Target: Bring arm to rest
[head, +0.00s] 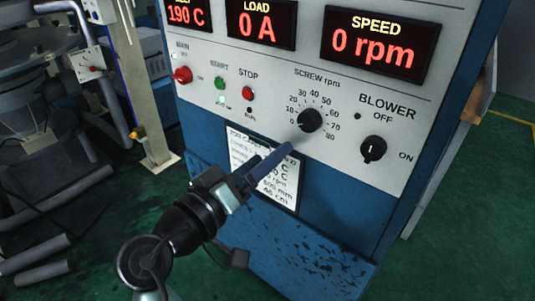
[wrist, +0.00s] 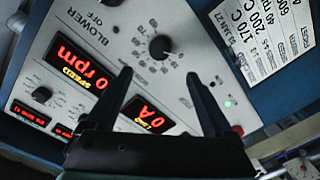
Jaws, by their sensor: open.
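My gripper (head: 268,166) is raised in front of the control cabinet (head: 345,225), before the paper card on its blue lower face. In the wrist view my gripper (wrist: 158,82) shows two dark fingers spread apart with nothing between them. The screw rpm knob (head: 310,120) is just above and right of the fingertips in the head view, and its pointer is near the low end. I cannot tell whether the fingertips touch the panel. The speed display (head: 378,46) reads 0 rpm and the load display (head: 259,24) reads 0 A.
The blower knob (head: 373,149) is on the right, the red main switch (head: 182,75) on the left. A green lamp (head: 220,99) is lit. Machinery and pipes (head: 45,110) stand at the left. The green floor (head: 465,220) is open at the right.

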